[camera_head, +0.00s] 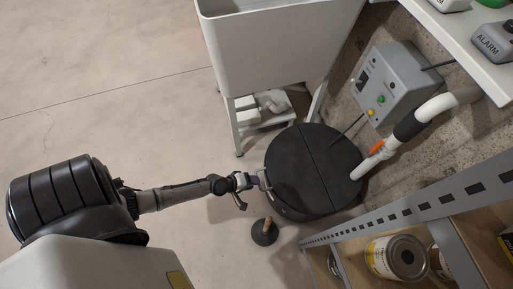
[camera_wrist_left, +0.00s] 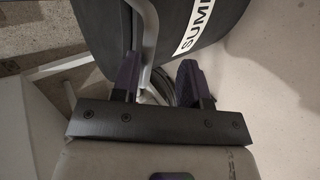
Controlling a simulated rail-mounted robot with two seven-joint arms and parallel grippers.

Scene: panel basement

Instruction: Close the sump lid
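The sump is a black round drum with a label reading "SUM…" on its side in the left wrist view (camera_wrist_left: 188,36). Its black lid (camera_head: 322,165) has a seam across it and looks nearly flat in the head view; I cannot tell whether it is fully seated. My left gripper (camera_head: 258,181) is at the lid's left edge. In the left wrist view its purple fingers (camera_wrist_left: 158,74) are apart, with a grey metal handle bar (camera_wrist_left: 149,45) passing between them, close to the left finger. My right gripper is not in view.
A white sink (camera_head: 275,50) stands behind the sump. A grey control box (camera_head: 390,85) and white pipe (camera_head: 445,102) are at the right. A plunger (camera_head: 265,232) stands on the floor in front, beside a shelf with cans (camera_head: 395,257). Floor at the left is clear.

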